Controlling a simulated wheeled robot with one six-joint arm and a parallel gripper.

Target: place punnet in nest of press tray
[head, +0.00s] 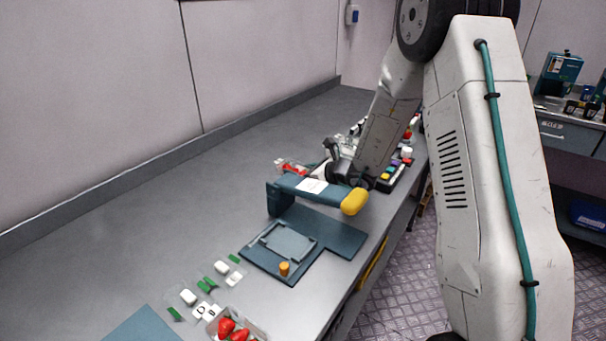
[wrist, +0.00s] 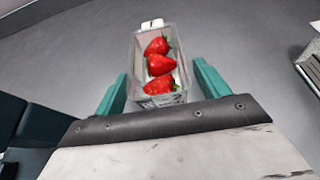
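A clear punnet of red strawberries (wrist: 158,102) lies between the two teal fingers of my gripper (wrist: 160,70) in the wrist view. A gap shows on each side of it, so the fingers are open and not touching it. In the head view the punnet (head: 284,165) is on the bench behind the press, partly hidden by the press's arm. My gripper (head: 316,168) is there too, also partly hidden. The blue press tray (head: 261,258) sits on the bench in front of the press, and its square nest (head: 287,242) looks empty.
The press arm (head: 312,188) with a yellow end stands over the blue base, between the tray and my gripper. A second punnet of strawberries (head: 232,330) and several small white and green pieces lie at the near edge. Racks of coloured items (head: 396,170) stand at the right. The bench's left side is clear.

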